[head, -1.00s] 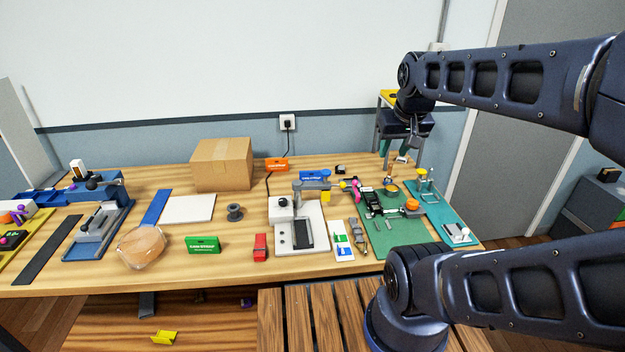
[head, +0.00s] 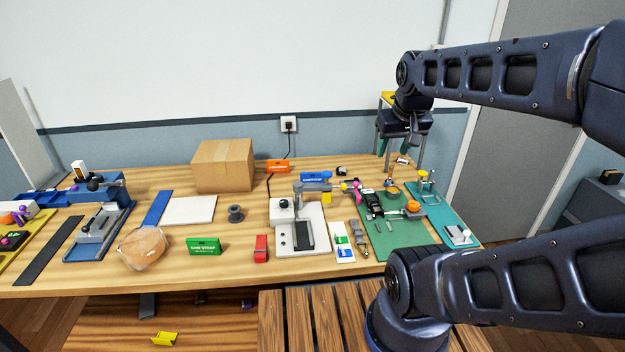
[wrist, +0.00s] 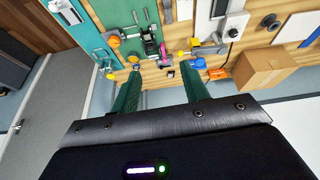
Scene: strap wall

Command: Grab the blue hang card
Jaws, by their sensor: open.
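The blue hang card (head: 316,176) stands toward the back of the wooden bench, right of the orange hang card (head: 277,166). In the wrist view the blue card (wrist: 198,63) shows small, beyond the tip of the right-hand finger. My gripper (head: 399,152) hangs past the back right of the bench, to the right of the blue card and apart from it. Its two green fingers are spread, with nothing between them in the wrist view (wrist: 161,80).
A cardboard box (head: 222,166) stands left of the orange card. A grey press-like device (head: 298,222) stands in front of the blue card. A green mat (head: 395,240) with small tools lies to the right. A green hang card (head: 203,246) stands near the front edge.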

